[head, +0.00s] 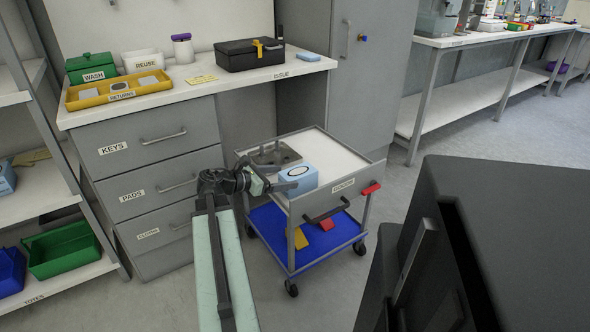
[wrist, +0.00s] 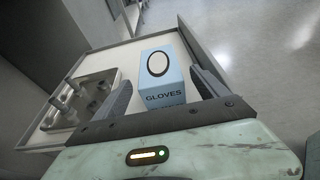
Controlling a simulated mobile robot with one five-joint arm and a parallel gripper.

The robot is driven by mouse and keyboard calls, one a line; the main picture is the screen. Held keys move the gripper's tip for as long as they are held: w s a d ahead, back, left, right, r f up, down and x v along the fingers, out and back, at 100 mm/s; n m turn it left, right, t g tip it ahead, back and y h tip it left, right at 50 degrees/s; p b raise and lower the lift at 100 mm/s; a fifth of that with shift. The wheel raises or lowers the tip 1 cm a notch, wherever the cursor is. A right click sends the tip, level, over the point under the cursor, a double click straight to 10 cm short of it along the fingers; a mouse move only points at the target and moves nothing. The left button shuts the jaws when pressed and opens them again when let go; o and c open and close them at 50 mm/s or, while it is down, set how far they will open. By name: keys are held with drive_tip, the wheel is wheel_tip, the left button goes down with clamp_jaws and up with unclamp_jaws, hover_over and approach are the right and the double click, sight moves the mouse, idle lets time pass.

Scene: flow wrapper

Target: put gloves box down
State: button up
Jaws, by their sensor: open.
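In the wrist view the box (wrist: 163,88), marked GLOVES, stands between the two fingers of my gripper (wrist: 163,90). The fingers are apart, with a gap on each side of the box. In the head view my gripper (head: 284,187) reaches the box from the left, at the cart top.
A grey metal holder with pegs (head: 273,157) stands on the cart left of the box; it also shows in the wrist view (wrist: 82,100). The cart's lower blue shelf (head: 268,222) holds red and yellow pieces. A counter (head: 225,80) with trays and a black case stands behind.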

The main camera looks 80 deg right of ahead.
drive_tip(key=p+v, duration=0.1)
drive_tip(key=v, duration=0.4)
drive_tip(key=shift+w+a, duration=0.1)
drive_tip(key=shift+w, duration=0.1)
drive_tip(key=shift+w, duration=0.1)
